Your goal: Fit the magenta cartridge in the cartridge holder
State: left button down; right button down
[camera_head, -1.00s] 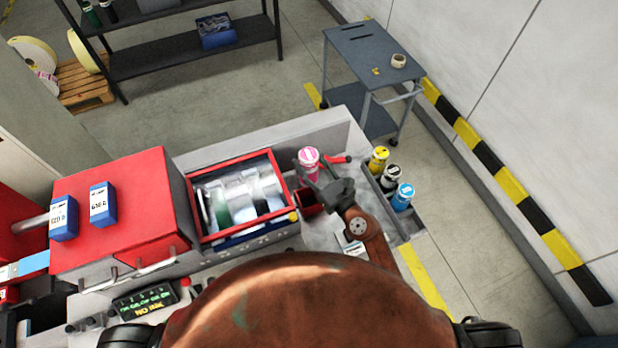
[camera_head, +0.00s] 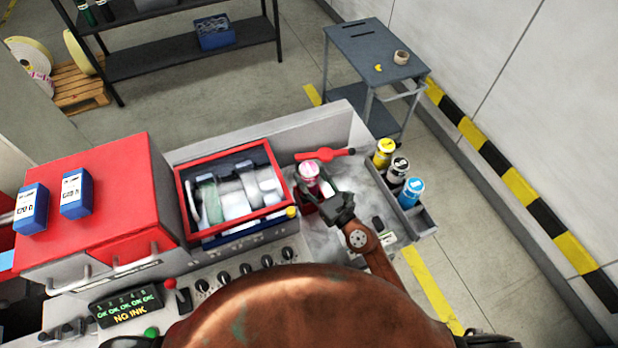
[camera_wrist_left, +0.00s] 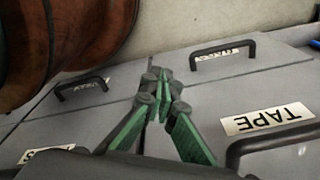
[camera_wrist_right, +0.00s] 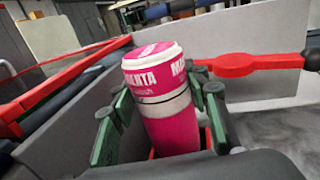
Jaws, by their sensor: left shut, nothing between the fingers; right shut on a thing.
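In the right wrist view the cartridge (camera_wrist_right: 166,110) is between the green-padded fingers, tilted a little. Red edges of the holder (camera_wrist_right: 208,139) show on both sides of its lower part. Its lower end is hidden, so I cannot tell how deep it sits. My left gripper (camera_wrist_left: 162,88) is shut and empty in front of grey drawers.
Yellow, black and cyan cartridges (camera_head: 413,187) stand in a side rack (camera_head: 427,222) at the right. A red lever (camera_head: 325,155) lies just behind the holder. The red-framed window (camera_head: 182,190) is to its left. The display (camera_head: 127,306) reads NO INK.

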aim_at(314, 193)
jog(key=shift+f+b, duration=2.05)
jog(key=shift+b, duration=0.1)
jog(key=shift+f+b, duration=0.8)
jog(key=shift+f, duration=0.1)
jog(key=shift+f, duration=0.3)
jog(key=c, duration=1.3)
grip_release()
jog(key=shift+o, duration=1.4)
jog(key=shift+f, duration=0.1)
jog(key=v, duration=1.2)
